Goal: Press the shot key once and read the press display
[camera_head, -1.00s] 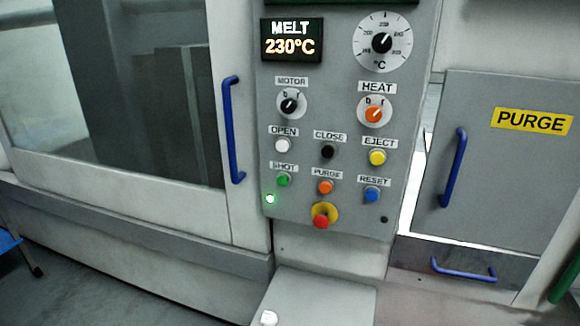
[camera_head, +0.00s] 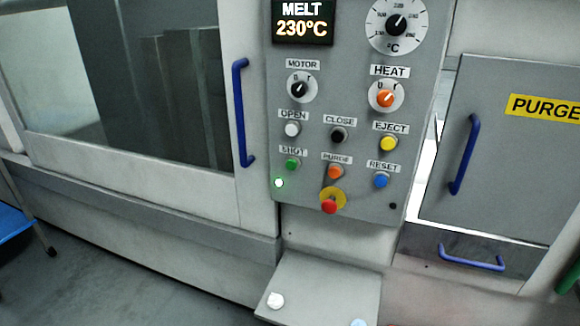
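The green shot key (camera_head: 292,164) sits under its SHOT label on the grey control panel (camera_head: 355,185), left of the orange purge key (camera_head: 335,172). The display (camera_head: 302,22) at the panel's top is cut by the upper edge and reads MELT 230°C. Neither of my grippers shows in the head view, and nothing touches the shot key.
A red knob on a yellow base (camera_head: 330,204) is below the keys. A shelf (camera_head: 325,290) with a white knob (camera_head: 276,300) juts out below. Blue handles flank the panel, on the door (camera_head: 240,115) and the PURGE guard (camera_head: 465,155). A blue stool (camera_head: 14,222) stands left.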

